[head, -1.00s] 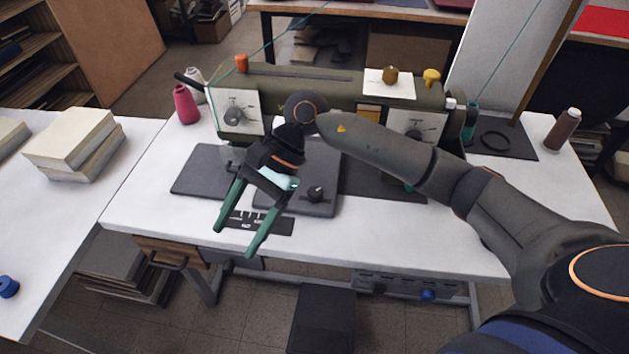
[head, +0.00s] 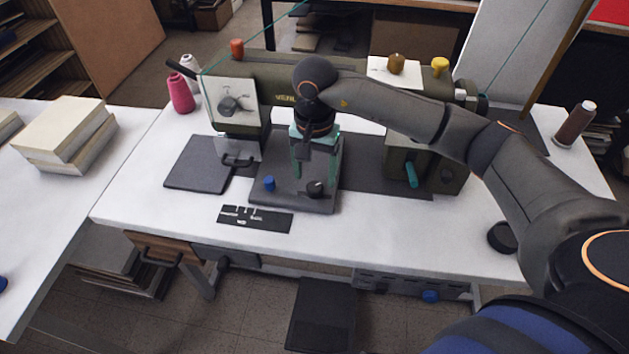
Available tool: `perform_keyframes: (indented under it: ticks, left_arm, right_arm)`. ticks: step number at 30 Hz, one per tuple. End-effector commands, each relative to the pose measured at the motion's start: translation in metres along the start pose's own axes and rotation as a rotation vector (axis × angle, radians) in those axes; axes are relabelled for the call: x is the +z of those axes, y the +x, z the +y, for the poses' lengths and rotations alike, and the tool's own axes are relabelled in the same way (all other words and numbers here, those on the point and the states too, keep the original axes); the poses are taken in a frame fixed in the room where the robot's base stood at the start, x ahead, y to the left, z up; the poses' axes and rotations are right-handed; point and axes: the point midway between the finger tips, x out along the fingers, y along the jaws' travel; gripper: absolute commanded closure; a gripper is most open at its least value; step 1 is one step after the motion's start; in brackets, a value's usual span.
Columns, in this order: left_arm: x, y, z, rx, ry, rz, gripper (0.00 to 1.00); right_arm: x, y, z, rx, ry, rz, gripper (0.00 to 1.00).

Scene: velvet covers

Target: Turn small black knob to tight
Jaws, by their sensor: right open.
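The small black knob (head: 315,189) stands on the dark base plate (head: 283,201) of the sewing machine in the head view. A light mark shows on its top; no "tight" label is readable. My right gripper (head: 313,178) points down right above the knob, open, its green fingers apart to the left and right. Whether the fingertips are level with the knob or above it, I cannot tell. The sewing machine (head: 270,88) is olive green, and my right arm hides its middle. My left gripper is not in view.
A blue knob (head: 269,184) stands close left of the black one. A black slotted plate (head: 255,219) lies in front.

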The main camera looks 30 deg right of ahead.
Motion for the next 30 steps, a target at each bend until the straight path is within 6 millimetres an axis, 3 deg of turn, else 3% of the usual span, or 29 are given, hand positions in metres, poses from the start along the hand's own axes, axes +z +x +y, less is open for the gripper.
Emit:
perform_keyframes:
  ticks: [6, 18, 30]
  left_arm:
    - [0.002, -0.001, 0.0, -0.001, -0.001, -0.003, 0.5]
    - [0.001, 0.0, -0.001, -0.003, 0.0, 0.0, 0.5]
    - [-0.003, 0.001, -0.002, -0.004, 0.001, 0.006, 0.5]
  right_arm:
    - [0.001, 0.029, 0.0, 0.0, 0.0, -0.002, 0.26]
    - [0.0, 0.036, 0.0, -0.001, 0.0, -0.001, 0.26]
    - [0.0, 0.036, 0.0, -0.001, 0.0, -0.001, 0.71]
